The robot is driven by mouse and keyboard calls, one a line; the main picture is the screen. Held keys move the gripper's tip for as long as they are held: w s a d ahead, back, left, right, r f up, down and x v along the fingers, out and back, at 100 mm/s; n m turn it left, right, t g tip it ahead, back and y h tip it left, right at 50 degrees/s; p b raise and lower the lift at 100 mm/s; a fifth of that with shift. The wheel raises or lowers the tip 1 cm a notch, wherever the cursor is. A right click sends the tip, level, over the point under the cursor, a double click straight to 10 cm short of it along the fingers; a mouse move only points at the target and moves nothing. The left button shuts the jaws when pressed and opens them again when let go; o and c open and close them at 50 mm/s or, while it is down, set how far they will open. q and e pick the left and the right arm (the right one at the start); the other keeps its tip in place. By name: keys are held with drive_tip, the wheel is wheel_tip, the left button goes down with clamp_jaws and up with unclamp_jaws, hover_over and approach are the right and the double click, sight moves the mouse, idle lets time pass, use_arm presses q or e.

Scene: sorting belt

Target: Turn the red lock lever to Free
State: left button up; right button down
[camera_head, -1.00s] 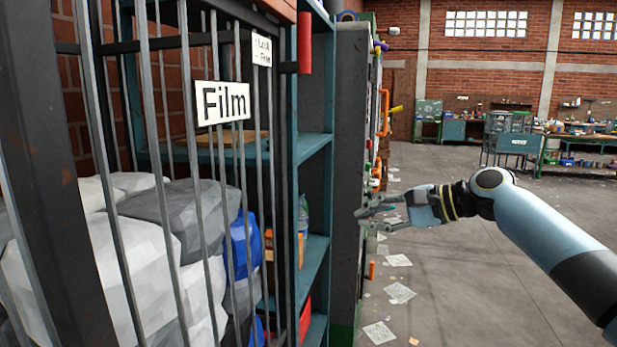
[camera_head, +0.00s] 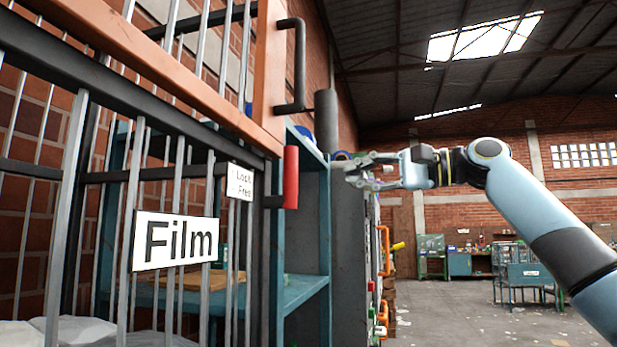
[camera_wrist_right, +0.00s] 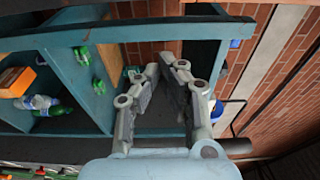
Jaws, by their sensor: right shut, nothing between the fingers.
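The red lock lever (camera_head: 291,177) stands upright at the right edge of the barred cage, in the head view. A small white label (camera_head: 241,182) with the words Lock and Free is just left of it. My right gripper (camera_head: 345,171) is shut and empty, to the right of the lever and apart from it, in front of the shelf unit. In the right wrist view its fingers (camera_wrist_right: 165,72) come together with nothing between them. The lever is not visible in the wrist view. My left gripper is not in view.
The cage carries a Film sign (camera_head: 176,241). An orange frame (camera_head: 160,65) with a dark handle (camera_head: 296,65) is above the lever. A teal shelf unit (camera_head: 309,285) stands behind it, with bottles (camera_wrist_right: 55,122) on its shelves. Open floor lies to the right.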

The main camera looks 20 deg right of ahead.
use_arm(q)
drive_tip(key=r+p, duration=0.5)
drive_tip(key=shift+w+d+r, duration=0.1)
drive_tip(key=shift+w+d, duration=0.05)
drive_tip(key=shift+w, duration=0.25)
use_arm(e)
drive_tip(key=w+a, duration=0.3)
drive_tip(key=a, duration=0.6)
drive_tip(key=shift+a, duration=0.1)
